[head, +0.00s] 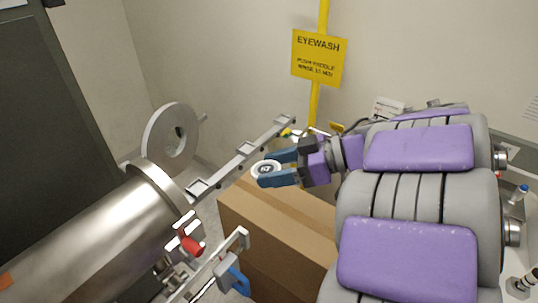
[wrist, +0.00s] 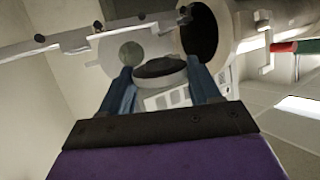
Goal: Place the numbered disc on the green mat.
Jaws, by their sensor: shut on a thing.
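The numbered disc (head: 265,169) is small and white with a dark centre that seems to read 67. My gripper (head: 269,170) has blue fingers and is shut on it, holding it in the air to the right of the steel cylinder. In the wrist view the disc (wrist: 160,71) sits between the two fingertips of my gripper (wrist: 160,68), its face dark. I cannot make out a green mat in either view.
The steel cylinder (head: 100,240) lies at the left, with a round door (head: 170,138) and a long metal rail (head: 243,158). In the wrist view the cylinder's dark opening (wrist: 199,32) lies beyond the disc. A cardboard box (head: 280,228) stands below my gripper.

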